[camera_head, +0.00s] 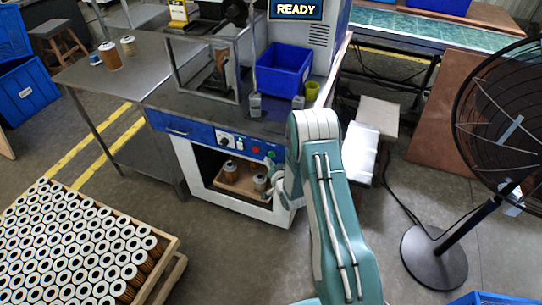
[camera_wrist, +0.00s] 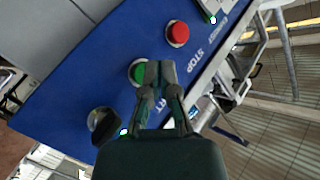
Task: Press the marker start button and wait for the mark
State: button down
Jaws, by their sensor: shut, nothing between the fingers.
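The marker machine's blue control panel (camera_wrist: 75,85) fills much of the wrist view. A green button (camera_wrist: 137,72) beside partly covered lettering ending in "RT" sits on it, with a red button (camera_wrist: 178,33) near the word STOP. My gripper (camera_wrist: 155,72) is shut and empty, its fingertips overlapping the right edge of the green button; I cannot tell if they touch it. In the head view my arm reaches down to the panel's right end, and the fingertips are hidden. The display (camera_head: 296,9) above the machine reads READY.
A black knob (camera_wrist: 102,124) is on the panel near my gripper. Below the panel, an open bay (camera_head: 222,186) holds a few cartridges. A blue bin (camera_head: 284,70) stands on the bench. A pallet of filters (camera_head: 165,262) is at left, a large fan (camera_head: 435,255) at right.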

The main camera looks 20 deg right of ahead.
dwell(0.6)
jog(key=shift+w+d+r, duration=0.1)
jog(key=shift+w+d, duration=0.2)
jog(key=shift+w+d, duration=0.15)
jog(key=shift+w, duration=0.15)
dwell(0.9)
jog(key=shift+s, duration=0.1)
jog(key=shift+s+a, duration=0.45)
jog(key=shift+s, duration=0.1)
jog(key=s+a, duration=0.1)
jog(key=s, duration=0.1)
jog(key=s+a, duration=0.2)
dwell(0.5)
dwell(0.6)
